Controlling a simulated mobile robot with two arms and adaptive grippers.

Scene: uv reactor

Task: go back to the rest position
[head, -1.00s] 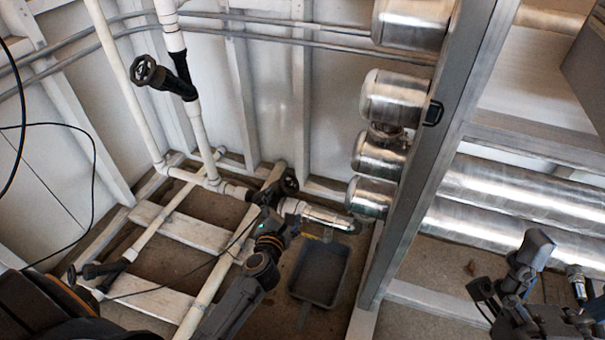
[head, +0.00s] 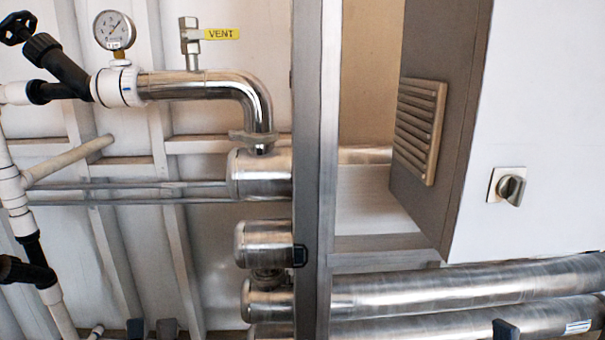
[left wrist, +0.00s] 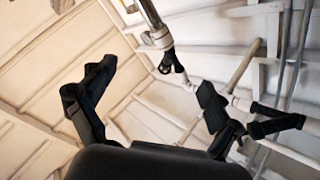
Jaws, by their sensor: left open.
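The tips of my left gripper (head: 151,328) just show at the bottom edge of the head view, left of centre, in front of the wall and pipes. In the left wrist view the same gripper (left wrist: 157,82) has its two black fingers spread wide with nothing between them. One dark tip of my right gripper (head: 505,329) shows at the bottom edge, right of centre, in front of the lowest steel cylinder. The rest of that gripper is out of frame, so its opening cannot be told.
Steel reactor cylinders (head: 430,290) run across the lower right behind a grey upright post (head: 318,120). A pressure gauge (head: 114,31), a VENT label (head: 222,34) and a bent steel pipe (head: 252,93) are at upper left. A grey cabinet with a rotary switch (head: 511,188) is at right.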

